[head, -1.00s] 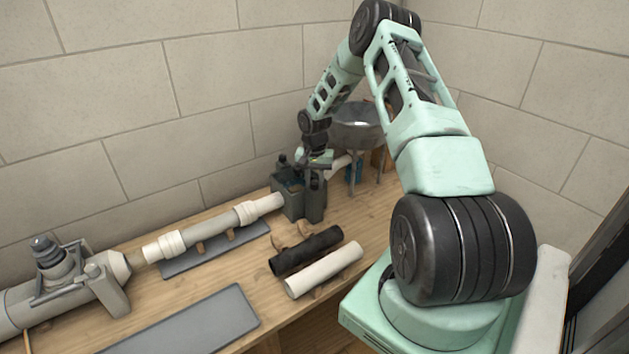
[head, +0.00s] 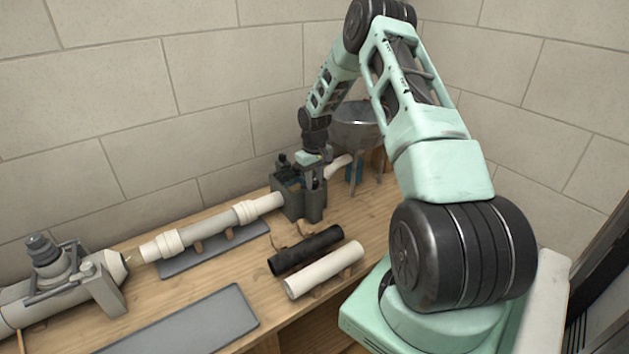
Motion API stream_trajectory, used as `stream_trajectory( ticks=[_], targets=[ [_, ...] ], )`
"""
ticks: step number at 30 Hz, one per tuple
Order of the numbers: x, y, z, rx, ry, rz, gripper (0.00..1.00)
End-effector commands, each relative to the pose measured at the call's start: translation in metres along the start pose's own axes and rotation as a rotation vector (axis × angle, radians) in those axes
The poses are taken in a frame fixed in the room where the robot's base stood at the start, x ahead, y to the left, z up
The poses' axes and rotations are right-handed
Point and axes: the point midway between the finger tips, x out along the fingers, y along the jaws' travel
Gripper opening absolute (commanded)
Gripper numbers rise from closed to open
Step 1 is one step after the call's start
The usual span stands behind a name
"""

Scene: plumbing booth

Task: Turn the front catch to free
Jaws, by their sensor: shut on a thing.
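A dark grey clamp block (head: 290,203) stands on the bench near the back wall and holds the right end of the white pipe (head: 270,203). My gripper (head: 314,176) points down at the front right of this block, shut on a part there that I take for the front catch. The jaws and arm hide most of that part, so its turned position cannot be made out. A dark knob (head: 283,163) stands on the block's rear top, left of my gripper.
A black tube (head: 306,250) and a white tube (head: 325,270) lie in front of the block. A metal bowl on legs (head: 357,122) stands close behind my wrist. A grey valve fitting (head: 62,285) lies at the left. A grey mat (head: 190,325) lies at the front.

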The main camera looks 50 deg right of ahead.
Motion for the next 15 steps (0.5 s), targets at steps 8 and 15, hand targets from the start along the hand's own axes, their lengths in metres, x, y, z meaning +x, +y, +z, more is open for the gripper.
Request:
stream_trajectory(
  ticks=[8,15],
  targets=[
    [-0.0009,0.0006,-0.0007,-0.263,0.002,0.002,0.04],
    [-0.0013,0.0004,-0.0009,-0.472,0.003,0.001,0.04]
  ],
)
